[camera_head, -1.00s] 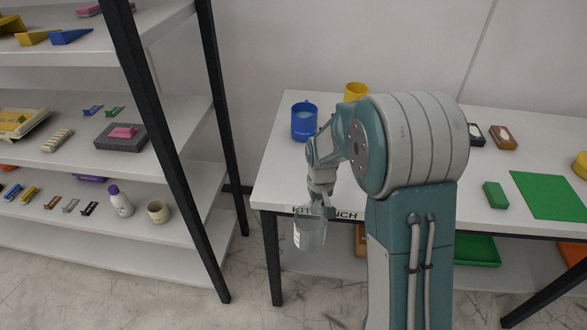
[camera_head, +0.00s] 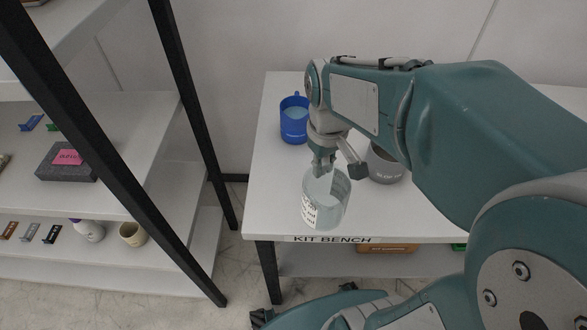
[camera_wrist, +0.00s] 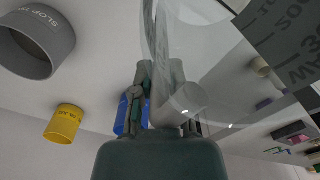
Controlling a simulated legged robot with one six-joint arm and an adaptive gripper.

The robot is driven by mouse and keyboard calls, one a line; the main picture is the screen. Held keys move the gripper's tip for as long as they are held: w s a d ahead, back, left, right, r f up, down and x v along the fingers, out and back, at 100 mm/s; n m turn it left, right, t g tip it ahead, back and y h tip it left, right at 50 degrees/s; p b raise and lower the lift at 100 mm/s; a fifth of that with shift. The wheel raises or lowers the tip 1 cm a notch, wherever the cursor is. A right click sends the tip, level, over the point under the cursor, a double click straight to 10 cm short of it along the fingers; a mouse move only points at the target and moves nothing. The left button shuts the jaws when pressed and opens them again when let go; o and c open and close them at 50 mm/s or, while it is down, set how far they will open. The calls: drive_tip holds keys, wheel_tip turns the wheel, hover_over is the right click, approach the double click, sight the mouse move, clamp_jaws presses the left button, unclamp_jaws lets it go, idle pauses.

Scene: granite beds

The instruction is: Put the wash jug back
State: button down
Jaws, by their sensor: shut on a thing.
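The wash jug (camera_head: 327,208) is a clear beaker-like vessel with dark printed marks. In the head view it appears over the front left of the kit bench (camera_head: 262,200), roughly upright. Whether its base touches the bench cannot be told. My gripper (camera_head: 324,168) is shut on its upper part. In the wrist view the jug (camera_wrist: 225,45) fills the upper right, with large printed numbers on its side, and my gripper (camera_wrist: 158,92) grips it at the centre.
A blue mug (camera_head: 293,122) stands behind my gripper. A grey slop pot (camera_head: 385,166) stands right of the jug, partly behind my arm. A yellow mug (camera_wrist: 64,124) shows in the wrist view. Shelves with a black post (camera_head: 190,110) stand at left.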

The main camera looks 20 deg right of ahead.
drive_tip(key=shift+w+d, duration=0.1)
drive_tip(key=shift+w, duration=0.25)
drive_tip(key=w+f, duration=0.3)
drive_tip(key=w, duration=0.1)
drive_tip(key=w+f, duration=0.3)
drive_tip(key=w, duration=0.1)
drive_tip(key=w+f, duration=0.3)
drive_tip(key=w, duration=0.2)
drive_tip(key=shift+d+f, duration=0.15)
drive_tip(key=shift+f, duration=0.05)
drive_tip(key=shift+w+f, duration=0.15)
drive_tip(key=shift+f, duration=1.55)
drive_tip(key=shift+f, duration=0.1)
drive_tip(key=c, duration=0.6)
unclamp_jaws()
drive_tip(key=shift+c, duration=0.2)
